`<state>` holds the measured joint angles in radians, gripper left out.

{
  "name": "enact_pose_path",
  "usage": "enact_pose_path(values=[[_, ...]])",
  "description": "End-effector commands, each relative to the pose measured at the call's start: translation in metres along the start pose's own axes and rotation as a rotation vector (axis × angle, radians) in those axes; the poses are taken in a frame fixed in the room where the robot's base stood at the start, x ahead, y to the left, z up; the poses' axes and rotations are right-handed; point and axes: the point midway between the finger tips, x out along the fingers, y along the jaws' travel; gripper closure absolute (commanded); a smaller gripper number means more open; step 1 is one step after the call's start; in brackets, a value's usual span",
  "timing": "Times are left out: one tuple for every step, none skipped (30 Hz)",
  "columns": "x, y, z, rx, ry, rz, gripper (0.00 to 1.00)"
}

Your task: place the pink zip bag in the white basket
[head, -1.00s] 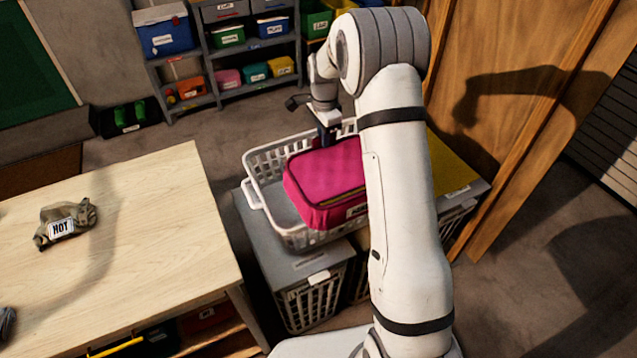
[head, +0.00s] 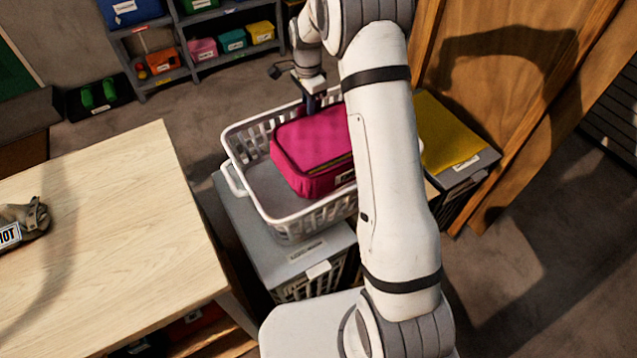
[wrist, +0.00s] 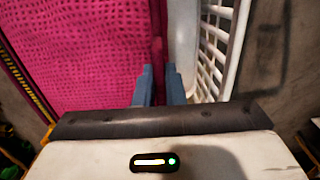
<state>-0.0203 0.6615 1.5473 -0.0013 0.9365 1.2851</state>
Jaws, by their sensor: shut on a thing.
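The pink zip bag (head: 308,150) is at the white basket (head: 234,176), within its rim in the head view, its right part hidden behind my arm. I cannot tell whether it rests on the basket floor. The bag fills the left of the wrist view (wrist: 80,60), and the basket's slatted wall (wrist: 218,45) shows at the right. My gripper (wrist: 159,85) is shut on the bag's edge, its two blue-grey fingers close together. In the head view my gripper is at the bag's far side, its tips hidden.
The basket stands on a grey lidded hamper (head: 290,262). A yellow-topped hamper (head: 450,135) is at the right, by a wooden panel (head: 510,80). A light wooden table (head: 110,240) at the left holds a cloth item labelled HOT (head: 22,226). Shelves with bins (head: 205,48) stand behind.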

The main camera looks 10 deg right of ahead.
Motion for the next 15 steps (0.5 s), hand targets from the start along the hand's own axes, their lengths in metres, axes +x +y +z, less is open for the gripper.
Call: enact_pose_path(values=[[0.009,-0.001,0.001,-0.001,0.0,-0.001,1.0],[0.01,-0.001,0.001,-0.002,0.0,-0.001,1.0],[0.011,-0.001,0.001,-0.002,0.0,-0.001,1.0],[0.013,-0.001,0.001,-0.002,0.0,0.0,1.0],[0.016,-0.001,0.001,-0.003,0.0,0.001,1.0],[0.021,0.0,0.002,-0.003,-0.001,0.002,1.0],[0.026,0.0,0.002,-0.003,-0.001,0.003,1.0],[0.031,0.0,0.002,-0.003,-0.001,0.003,1.0],[0.039,0.0,0.002,-0.003,-0.001,0.005,1.0],[0.045,0.0,0.002,-0.003,-0.001,0.003,1.0],[0.05,0.0,0.002,-0.003,-0.001,0.004,1.0],[0.057,0.0,0.002,-0.003,-0.001,0.003,1.0],[0.061,-0.001,0.002,-0.003,0.0,0.002,1.0],[0.065,-0.001,0.002,-0.003,-0.001,0.002,1.0],[0.069,-0.001,0.002,-0.004,0.0,0.001,1.0]])
